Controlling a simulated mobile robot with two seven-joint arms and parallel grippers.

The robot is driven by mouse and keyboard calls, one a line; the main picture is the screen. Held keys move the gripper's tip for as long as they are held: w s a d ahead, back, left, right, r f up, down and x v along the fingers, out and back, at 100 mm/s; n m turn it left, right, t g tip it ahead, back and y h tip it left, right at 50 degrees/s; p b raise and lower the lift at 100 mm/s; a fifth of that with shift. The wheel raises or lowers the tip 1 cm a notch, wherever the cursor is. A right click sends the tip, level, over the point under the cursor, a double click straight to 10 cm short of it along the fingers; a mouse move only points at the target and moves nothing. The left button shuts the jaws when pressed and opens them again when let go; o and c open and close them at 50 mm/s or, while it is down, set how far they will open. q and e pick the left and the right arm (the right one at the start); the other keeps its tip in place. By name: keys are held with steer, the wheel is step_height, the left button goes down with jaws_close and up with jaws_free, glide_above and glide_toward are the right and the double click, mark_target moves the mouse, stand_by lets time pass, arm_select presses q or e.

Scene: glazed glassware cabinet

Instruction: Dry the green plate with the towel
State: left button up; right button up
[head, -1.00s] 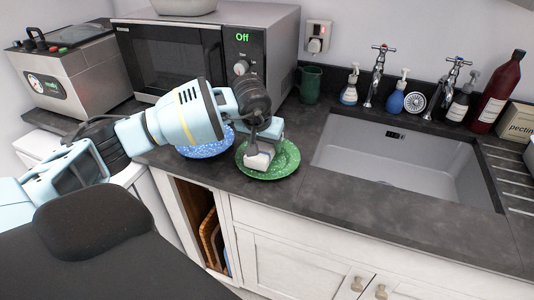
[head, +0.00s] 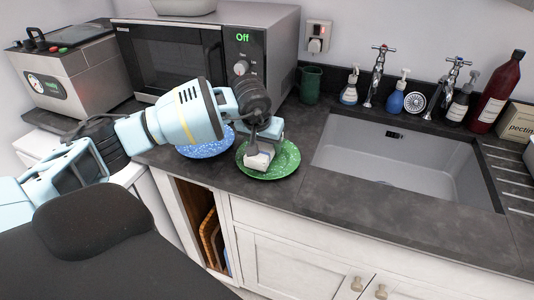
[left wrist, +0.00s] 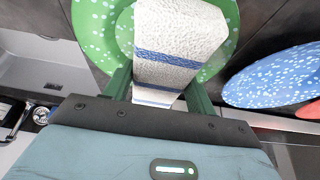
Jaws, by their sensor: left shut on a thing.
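The green speckled plate (head: 284,160) lies on the dark worktop left of the sink. My left gripper (head: 262,150) is over its left part, pointing down. It is shut on the towel (left wrist: 178,42), a white folded cloth with blue stripes, which also shows small in the head view (head: 257,162). The towel is over the plate and seems to touch it. In the left wrist view the green plate (left wrist: 92,22) shows on both sides of the towel, with its middle hidden. My right gripper is not in view.
A blue speckled plate (head: 208,149) lies just left of the green one, partly behind my arm; a red edge (left wrist: 309,109) shows by it in the wrist view. A microwave (head: 170,55) stands behind. The sink (head: 400,160) is to the right. A green mug (head: 310,85) and bottles line the wall.

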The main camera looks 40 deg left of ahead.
arm_select(q)
steer(key=shift+d, duration=0.1)
steer(key=shift+d, duration=0.65)
steer(key=shift+a, duration=0.15)
steer(key=shift+a, duration=0.6)
steer(key=shift+d, duration=0.1)
steer(key=shift+d, duration=0.65)
steer(key=shift+a, duration=0.75)
